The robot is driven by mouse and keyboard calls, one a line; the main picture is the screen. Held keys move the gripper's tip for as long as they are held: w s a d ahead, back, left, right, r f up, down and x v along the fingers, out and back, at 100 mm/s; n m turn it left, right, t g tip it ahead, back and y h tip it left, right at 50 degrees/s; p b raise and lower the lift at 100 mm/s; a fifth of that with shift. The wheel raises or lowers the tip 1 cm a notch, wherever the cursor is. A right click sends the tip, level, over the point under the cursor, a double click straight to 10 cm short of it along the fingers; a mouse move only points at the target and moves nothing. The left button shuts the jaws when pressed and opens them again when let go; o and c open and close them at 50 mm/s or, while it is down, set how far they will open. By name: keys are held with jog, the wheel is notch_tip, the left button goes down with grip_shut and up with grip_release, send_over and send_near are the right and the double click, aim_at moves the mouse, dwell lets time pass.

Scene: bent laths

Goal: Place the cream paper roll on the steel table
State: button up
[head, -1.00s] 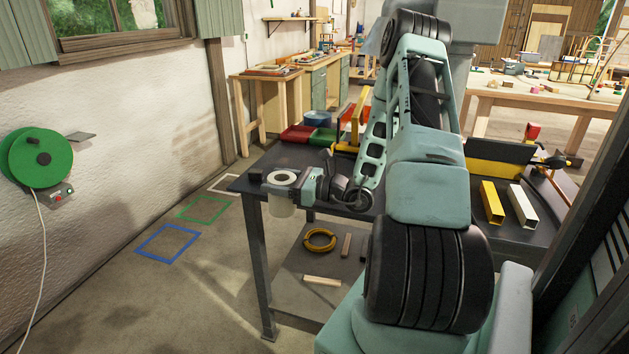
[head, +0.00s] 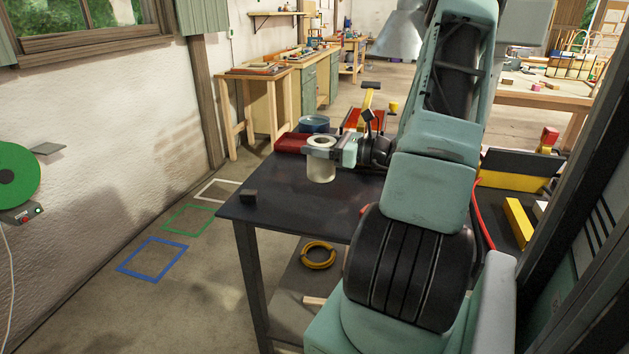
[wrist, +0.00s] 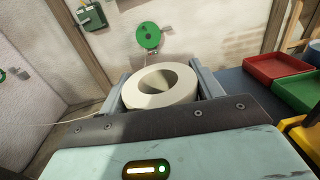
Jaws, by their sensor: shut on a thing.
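The cream paper roll (head: 321,168) is upright, with its hollow core facing up. My gripper (head: 322,151) is shut on its upper part. In the wrist view the roll (wrist: 162,87) sits between the two fingers of my gripper (wrist: 161,92). The dark steel table (head: 290,205) lies below and around the roll in the head view. The roll's lower end appears at or just above the table top; I cannot tell whether it touches.
A red bin (head: 291,143) and a blue round container (head: 314,124) stand behind the roll. A yellow ring (head: 318,255) lies on the lower shelf. The table's front left is clear.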

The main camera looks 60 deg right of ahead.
aim_at(319, 172)
notch_tip(319, 172, down, 8)
jog(key=shift+r, duration=0.1)
jog(key=shift+a, duration=0.1)
dwell(0.3)
jog(key=o, duration=1)
jog(key=shift+o, duration=0.2)
jog(key=shift+s, duration=0.1)
jog(key=b+v, duration=0.1)
jog(key=v, duration=1.1)
jog(key=shift+b, duration=0.3)
